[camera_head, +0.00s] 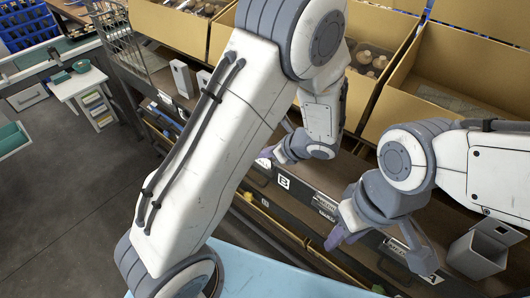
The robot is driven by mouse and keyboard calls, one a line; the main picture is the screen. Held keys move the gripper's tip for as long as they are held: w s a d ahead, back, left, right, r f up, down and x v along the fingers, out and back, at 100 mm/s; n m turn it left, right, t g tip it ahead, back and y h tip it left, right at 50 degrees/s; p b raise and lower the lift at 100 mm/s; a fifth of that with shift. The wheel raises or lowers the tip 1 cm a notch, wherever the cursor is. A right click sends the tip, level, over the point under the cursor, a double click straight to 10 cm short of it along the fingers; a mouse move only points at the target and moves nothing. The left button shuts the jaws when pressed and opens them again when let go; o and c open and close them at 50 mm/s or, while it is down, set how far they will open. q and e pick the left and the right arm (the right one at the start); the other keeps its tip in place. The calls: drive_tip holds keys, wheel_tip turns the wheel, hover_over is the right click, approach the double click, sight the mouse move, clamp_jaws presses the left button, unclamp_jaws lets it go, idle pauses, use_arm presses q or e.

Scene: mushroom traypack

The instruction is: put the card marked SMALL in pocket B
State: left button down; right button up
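Pocket B is marked by a white B label (283,182) on the dark front rail below the cardboard boxes. Small pale labels or cards sit along this rail, one right of the B (325,207) and one further right (397,248); their print is too small to read surely. My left gripper (277,140) is just above and left of the B label, partly hidden by its own wrist; a whitish patch (264,163) shows beside its fingertip, and I cannot tell whether it is held. My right gripper (379,249) has its fingers spread, empty, over the rail between B and A.
Open cardboard boxes (440,75) stand behind the rail, one holding mushrooms (370,62). A label A (432,278) and a grey bin (478,256) are at the lower right. A light blue surface (270,275) is at the front. A white side table (78,84) stands far left.

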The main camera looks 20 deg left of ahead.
use_arm(q)
drive_tip(key=shift+f, duration=0.15)
drive_tip(key=c, duration=1)
unclamp_jaws()
drive_tip(key=p+v, duration=0.1)
drive_tip(key=v, duration=1)
drive_tip(key=s+d+r+n+g+h+p, duration=0.1)
drive_tip(key=s+d+r+n+h+p, duration=0.1)
drive_tip(key=s+n, duration=0.3)
drive_tip(key=s+d+r+n+g+h+p, duration=0.1)
drive_tip(key=s+r+n+h, duration=0.3)
drive_tip(key=s, duration=0.4)
drive_tip(key=s+d+r+n+g+h+p, duration=0.1)
drive_tip(key=s+d+r+n+h+p, duration=0.1)
drive_tip(key=s+r+n, duration=0.3)
drive_tip(key=s+h+p, duration=0.1)
drive_tip(key=s, duration=0.1)
drive_tip(key=shift+s+d+r+n, duration=0.25)
drive_tip(key=shift+d+n, duration=0.05)
drive_tip(key=shift+n, duration=0.1)
